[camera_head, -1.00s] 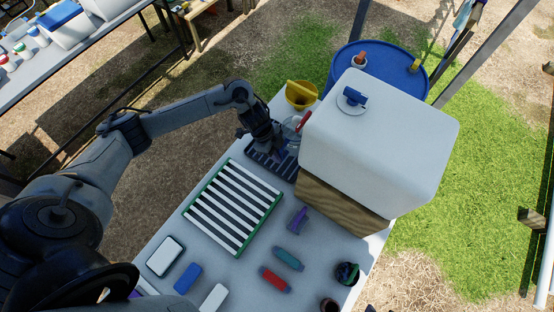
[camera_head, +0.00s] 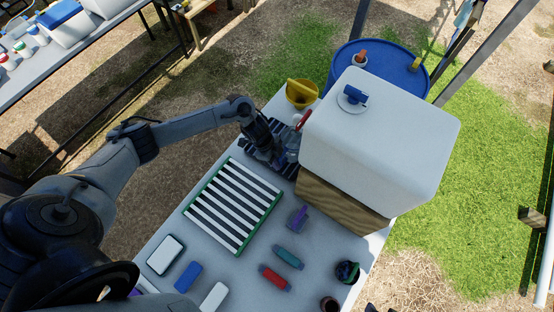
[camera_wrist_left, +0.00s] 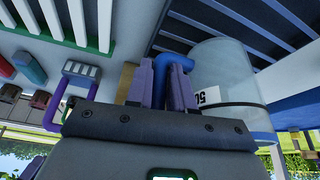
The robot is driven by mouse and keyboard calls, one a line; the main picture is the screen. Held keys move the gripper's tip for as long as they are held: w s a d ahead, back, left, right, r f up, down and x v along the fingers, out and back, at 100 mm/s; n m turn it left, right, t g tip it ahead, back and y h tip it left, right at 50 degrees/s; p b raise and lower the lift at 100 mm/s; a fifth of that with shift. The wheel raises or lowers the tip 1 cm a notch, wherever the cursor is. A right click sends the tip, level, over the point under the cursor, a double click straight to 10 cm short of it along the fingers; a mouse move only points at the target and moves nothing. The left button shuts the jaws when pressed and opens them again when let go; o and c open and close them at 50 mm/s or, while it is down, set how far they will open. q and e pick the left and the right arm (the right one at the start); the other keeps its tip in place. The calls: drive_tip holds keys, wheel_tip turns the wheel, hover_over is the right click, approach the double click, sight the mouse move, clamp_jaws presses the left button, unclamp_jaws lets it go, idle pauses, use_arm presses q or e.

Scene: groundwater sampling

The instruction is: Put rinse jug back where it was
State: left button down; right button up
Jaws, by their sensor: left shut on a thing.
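The rinse jug (camera_head: 292,146) is a clear vessel beside the large white tank. In the left wrist view the jug (camera_wrist_left: 228,75) shows a blue handle (camera_wrist_left: 178,62) and a white label that reads upside down. My left gripper (camera_head: 274,157) is shut on the blue handle, and its fingers (camera_wrist_left: 164,84) sit on both sides of it. The jug is over the dark slatted rack (camera_head: 250,157), which also shows in the wrist view (camera_wrist_left: 205,32). I cannot tell whether its base touches the rack. My right gripper is not in view.
The white tank (camera_head: 385,140) on a wooden block (camera_head: 335,206) stands close to the right of the jug. A yellow funnel (camera_head: 301,94) is behind it. A green-framed white slatted rack (camera_head: 232,205) lies in front. Small items, including a purple one (camera_head: 298,216), lie nearer.

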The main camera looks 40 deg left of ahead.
use_arm(q)
drive_tip(key=shift+f, duration=0.1)
drive_tip(key=c, duration=1)
unclamp_jaws()
drive_tip(key=shift+r, duration=0.3)
drive_tip(key=v, duration=1.1)
drive_tip(key=shift+a+r+p, duration=0.2)
drive_tip(key=shift+r+p, duration=0.1)
drive_tip(key=shift+p, duration=0.05)
